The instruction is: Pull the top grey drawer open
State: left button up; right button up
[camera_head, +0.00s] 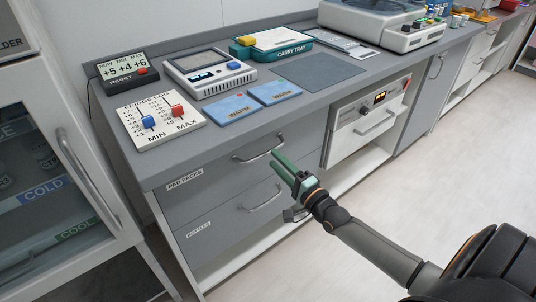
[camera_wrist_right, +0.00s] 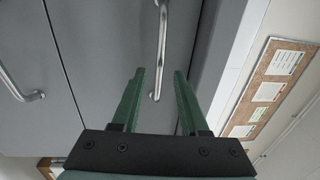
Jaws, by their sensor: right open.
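The top grey drawer (camera_head: 225,165), labelled PAD PACKS, is shut, its front flush with the cabinet. Its silver bar handle (camera_head: 258,156) runs across the front. My right gripper (camera_head: 281,161) has green fingers and is open, at the right end of this handle. In the right wrist view the handle (camera_wrist_right: 162,40) appears between and beyond the spread fingertips (camera_wrist_right: 157,75). I cannot tell whether a finger touches it. The drawer front (camera_wrist_right: 105,45) fills much of that view. My left gripper is not in view.
A lower grey drawer (camera_head: 215,222), labelled BOTTLES, has its own handle (camera_head: 262,200). A glass-fronted cooler (camera_head: 60,180) stands at the left. The counter holds blue cards (camera_head: 232,108), a slider panel (camera_head: 160,120) and devices. Open floor (camera_head: 440,150) lies at the right.

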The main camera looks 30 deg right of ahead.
aim_at(268, 153)
jog(key=shift+w+a+r+b, duration=0.1)
jog(key=shift+w+b, duration=0.05)
jog(key=shift+w, duration=1)
jog(key=shift+w+a+r+b, duration=0.1)
jog(key=shift+w+b, duration=0.05)
jog(key=shift+w, duration=0.95)
jog(key=shift+c, duration=0.4)
grip_shut()
